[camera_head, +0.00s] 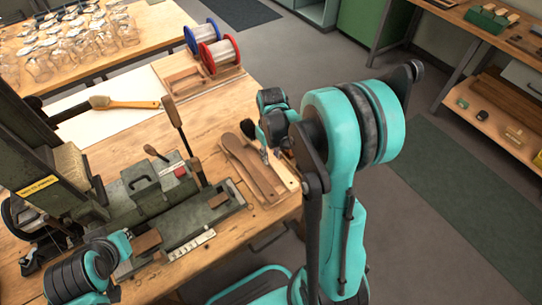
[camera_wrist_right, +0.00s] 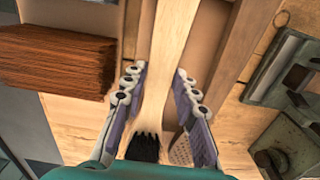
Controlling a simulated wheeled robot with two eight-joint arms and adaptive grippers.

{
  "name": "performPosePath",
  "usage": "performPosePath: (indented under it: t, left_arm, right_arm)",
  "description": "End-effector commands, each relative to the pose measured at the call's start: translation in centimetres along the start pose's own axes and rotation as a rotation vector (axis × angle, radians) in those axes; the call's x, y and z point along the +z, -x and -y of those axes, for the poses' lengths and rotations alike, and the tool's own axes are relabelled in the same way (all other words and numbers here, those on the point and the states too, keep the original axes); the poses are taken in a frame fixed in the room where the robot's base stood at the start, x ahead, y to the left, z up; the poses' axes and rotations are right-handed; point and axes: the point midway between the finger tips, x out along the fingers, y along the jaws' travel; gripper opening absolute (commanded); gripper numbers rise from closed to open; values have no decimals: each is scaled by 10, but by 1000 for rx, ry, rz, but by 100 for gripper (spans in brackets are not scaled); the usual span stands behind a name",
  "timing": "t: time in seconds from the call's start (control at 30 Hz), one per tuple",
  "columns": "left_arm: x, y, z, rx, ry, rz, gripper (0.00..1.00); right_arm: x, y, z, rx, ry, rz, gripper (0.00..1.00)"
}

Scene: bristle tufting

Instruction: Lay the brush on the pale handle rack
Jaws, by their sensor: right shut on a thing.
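The pale handle rack (camera_head: 229,153) is a wooden board at the right front of the bench, with brown handles (camera_head: 252,172) lying on it. My right gripper (camera_head: 268,155) is low over the rack's right part. In the right wrist view my right gripper (camera_wrist_right: 158,105) is closed around the brush (camera_wrist_right: 172,45), with a pale wooden handle between its pads and black bristles (camera_wrist_right: 143,147) near the palm. Whether the brush touches the rack is unclear. My left gripper (camera_head: 118,250) is partly visible at the lower left; its fingers cannot be made out.
A green machine (camera_head: 150,200) with upright levers stands left of the rack. Another brush (camera_head: 120,103) lies on a white sheet behind it. Blue and red spools (camera_head: 220,54) stand at the back. A reddish-brown block (camera_wrist_right: 65,60) is beside the gripper in the wrist view.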

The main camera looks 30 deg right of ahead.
Motion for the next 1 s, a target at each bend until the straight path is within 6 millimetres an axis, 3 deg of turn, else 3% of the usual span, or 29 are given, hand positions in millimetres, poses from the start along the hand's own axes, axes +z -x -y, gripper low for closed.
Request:
performPosePath:
  t: [0.23,0.27,0.3,0.33,0.7,0.87,1.0]
  left_arm:
    - [2,-3,0,0,0,0,0]
    - [1,-2,0,0,0,0,0]
    - [1,-2,0,0,0,0,0]
    - [1,-1,0,0,0,0,0]
    - [-2,3,0,0,0,0,0]
    - [-9,12,0,0,0,0,0]
    - [-17,23,0,0,0,0,0]
  right_arm:
    - [0,-4,0,0,0,0,0]
    - [0,-2,0,0,0,0,36]
    - [0,-2,0,0,0,0,47]
    - [0,-2,0,0,0,0,49]
    - [0,4,0,0,0,0,49]
    - [1,31,0,0,0,0,49]
    - [1,64,0,0,0,0,49]
